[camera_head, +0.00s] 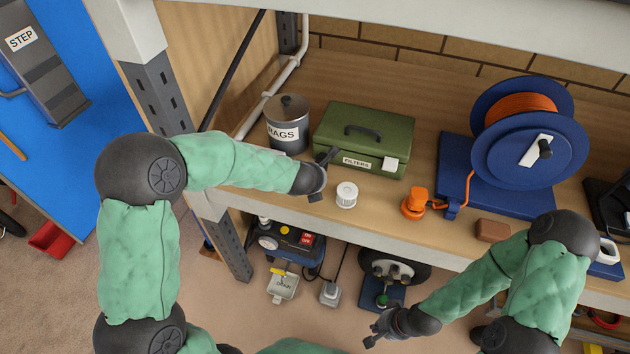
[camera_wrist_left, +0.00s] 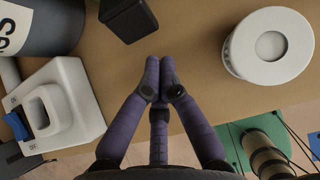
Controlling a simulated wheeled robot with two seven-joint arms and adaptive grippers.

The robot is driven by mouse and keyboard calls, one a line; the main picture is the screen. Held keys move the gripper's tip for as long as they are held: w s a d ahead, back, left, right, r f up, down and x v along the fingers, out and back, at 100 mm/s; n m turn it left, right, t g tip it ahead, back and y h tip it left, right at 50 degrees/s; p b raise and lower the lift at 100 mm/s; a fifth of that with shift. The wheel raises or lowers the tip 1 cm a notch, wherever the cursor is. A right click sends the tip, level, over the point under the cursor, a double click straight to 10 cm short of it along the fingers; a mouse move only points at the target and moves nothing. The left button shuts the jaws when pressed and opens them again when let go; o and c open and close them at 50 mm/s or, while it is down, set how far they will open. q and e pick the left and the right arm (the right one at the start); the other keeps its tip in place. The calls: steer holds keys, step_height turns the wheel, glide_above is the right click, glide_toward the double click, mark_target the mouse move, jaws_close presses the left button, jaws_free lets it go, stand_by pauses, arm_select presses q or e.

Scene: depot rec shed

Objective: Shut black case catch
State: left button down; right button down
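A black case (camera_head: 608,205) is at the far right edge of the bench, cut off by the frame. Its catch cannot be made out. My left gripper (camera_head: 317,188) is over the bench's front, between a grey can and a white ridged cylinder, far left of the case. In the left wrist view its purple fingers (camera_wrist_left: 160,62) meet at their tips with nothing between them. My right gripper (camera_head: 372,333) hangs low in front of the bench, below its edge; its dark fingers look spread and empty.
The can (camera_head: 287,132), green FILTERS box (camera_head: 371,120), white cylinder (camera_head: 346,195), orange fitting (camera_head: 414,203), blue hose reel (camera_head: 530,150) and brown block (camera_head: 492,231) stand on the bench. The left wrist view shows a white ON/OFF switch box (camera_wrist_left: 75,105) and a dark block (camera_wrist_left: 128,18).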

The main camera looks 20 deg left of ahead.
arm_select(q)
steer(key=shift+b+x, duration=0.35)
steer(key=shift+x, duration=1.45)
arm_select(e)
steer(key=shift+f, duration=0.5)
arm_select(q)
steer(key=shift+r, duration=0.1)
arm_select(e)
steer(key=shift+r, duration=0.15)
arm_select(q)
steer(key=shift+s+r+p, duration=0.15)
steer(key=shift+r+p, duration=0.1)
steer(key=shift+p, duration=0.4)
steer(key=shift+w+f+g, duration=0.1)
steer(key=shift+w+g, duration=0.1)
steer(key=shift+g, duration=0.1)
steer(key=shift+s+p, duration=0.15)
steer(key=shift+p, duration=0.35)
arm_select(e)
steer(key=shift+w+r, duration=0.65)
steer(key=shift+r, duration=0.35)
